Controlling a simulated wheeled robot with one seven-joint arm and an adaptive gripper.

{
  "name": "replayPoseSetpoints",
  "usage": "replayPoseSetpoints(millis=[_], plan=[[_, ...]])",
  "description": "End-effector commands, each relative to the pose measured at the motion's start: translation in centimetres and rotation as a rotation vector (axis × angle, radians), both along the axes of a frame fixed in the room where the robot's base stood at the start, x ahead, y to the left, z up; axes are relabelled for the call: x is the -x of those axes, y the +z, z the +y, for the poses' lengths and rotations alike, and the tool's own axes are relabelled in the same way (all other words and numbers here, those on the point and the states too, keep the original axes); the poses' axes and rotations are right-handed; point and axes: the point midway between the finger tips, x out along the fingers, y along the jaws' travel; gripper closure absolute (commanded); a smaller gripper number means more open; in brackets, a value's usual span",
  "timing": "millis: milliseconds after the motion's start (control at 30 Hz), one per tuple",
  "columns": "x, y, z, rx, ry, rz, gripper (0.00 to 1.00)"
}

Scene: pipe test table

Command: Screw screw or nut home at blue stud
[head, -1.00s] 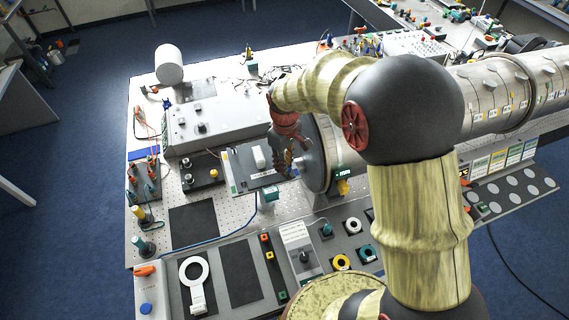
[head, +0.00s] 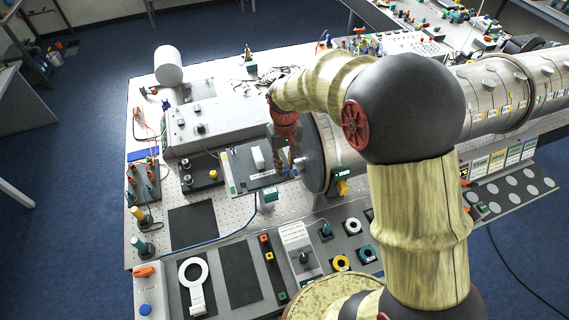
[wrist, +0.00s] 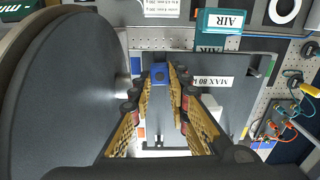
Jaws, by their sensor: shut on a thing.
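My gripper (wrist: 159,82) has its gold ribbed fingers shut on a small blue piece (wrist: 160,72) with a darker round centre. It is at the fingertips, and I cannot tell whether it is the stud, the nut or both. In the head view my gripper (head: 291,166) points down beside the round end plate of the pipe (head: 316,160). There the arm and fingers hide the blue piece. In the wrist view the large dark disc (wrist: 65,85) fills the left side, close to the fingers. How far any thread is engaged is hidden.
A dark plate labelled MAX 80 (wrist: 222,85) lies right of the fingers. A teal AIR block (wrist: 220,21) stands above them in the wrist view. A grey instrument box (head: 215,118) is behind left. Bare perforated table (head: 240,215) shows at front left.

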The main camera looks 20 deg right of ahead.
Motion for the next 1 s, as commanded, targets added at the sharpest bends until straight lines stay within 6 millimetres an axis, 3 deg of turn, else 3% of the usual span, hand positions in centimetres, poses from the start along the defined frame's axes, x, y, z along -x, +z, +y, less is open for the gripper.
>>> replayPoseSetpoints(millis=[333, 767, 1000], plan=[[-0.42, 0.53, -0.22, -0.001, -0.372, -0.013, 1.0], [-0.46, 0.56, -0.25, -0.002, -0.444, -0.014, 1.0], [-0.4, 0.54, -0.36, -0.003, -0.695, -0.014, 1.0]])
